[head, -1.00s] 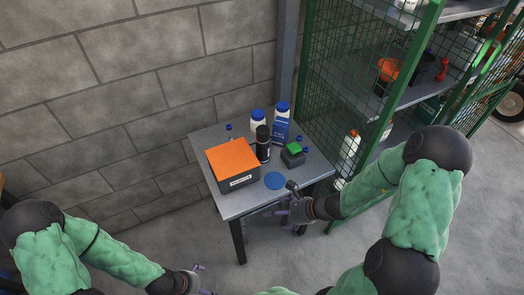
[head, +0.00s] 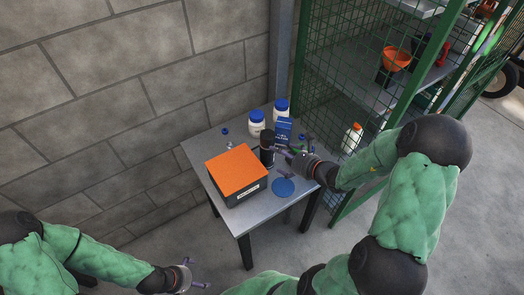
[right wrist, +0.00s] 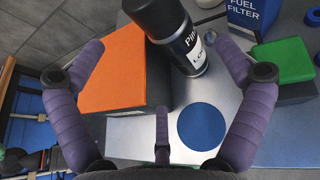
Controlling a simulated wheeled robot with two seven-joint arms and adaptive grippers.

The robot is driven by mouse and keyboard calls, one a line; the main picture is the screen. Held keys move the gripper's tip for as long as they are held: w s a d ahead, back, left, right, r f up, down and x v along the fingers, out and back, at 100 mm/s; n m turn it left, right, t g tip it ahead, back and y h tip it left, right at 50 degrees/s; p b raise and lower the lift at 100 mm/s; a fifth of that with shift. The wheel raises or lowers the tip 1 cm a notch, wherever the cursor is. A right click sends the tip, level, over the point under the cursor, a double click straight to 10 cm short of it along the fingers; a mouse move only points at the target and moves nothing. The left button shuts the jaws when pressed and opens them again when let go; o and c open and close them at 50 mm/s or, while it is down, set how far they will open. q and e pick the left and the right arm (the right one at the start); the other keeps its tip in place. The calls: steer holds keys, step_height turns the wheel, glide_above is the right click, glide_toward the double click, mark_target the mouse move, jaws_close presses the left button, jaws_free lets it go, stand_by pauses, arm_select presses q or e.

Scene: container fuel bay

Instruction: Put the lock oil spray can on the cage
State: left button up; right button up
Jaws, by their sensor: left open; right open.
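The lock oil spray can, black with a white label (right wrist: 178,35), stands on the small grey table just ahead of my right gripper. It also shows in the head view (head: 266,149), beside the orange-topped box. My right gripper (right wrist: 158,62) is open, its purple fingers spread either side of the view, with the can ahead between them and not gripped. In the head view my right gripper (head: 286,150) is close to the can. My left gripper (head: 194,275) is open and empty, low and away from the table. The green wire cage (head: 345,95) with shelves stands right of the table.
An orange-topped dark box (head: 237,173) stands left of the can. White blue-capped bottles (head: 257,125) and a blue fuel filter box (head: 284,131) stand behind. A blue disc (head: 283,187) lies near the front edge. The cage holds an orange funnel (head: 396,60) and a white bottle (head: 351,140).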

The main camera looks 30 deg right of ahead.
mark_target(265, 146)
steer(key=b+x, duration=0.1)
steer(key=x, duration=0.3)
steer(key=shift+r+b+x, duration=0.2)
steer(key=shift+b+x, duration=0.3)
steer(key=shift+x, duration=0.85)
steer(key=shift+r+b+x, duration=0.15)
steer(key=shift+b+x, duration=0.3)
steer(key=shift+x, duration=0.85)
steer(key=shift+w, duration=0.2)
steer(key=shift+d+r, duration=0.1)
steer(key=c, duration=1.7)
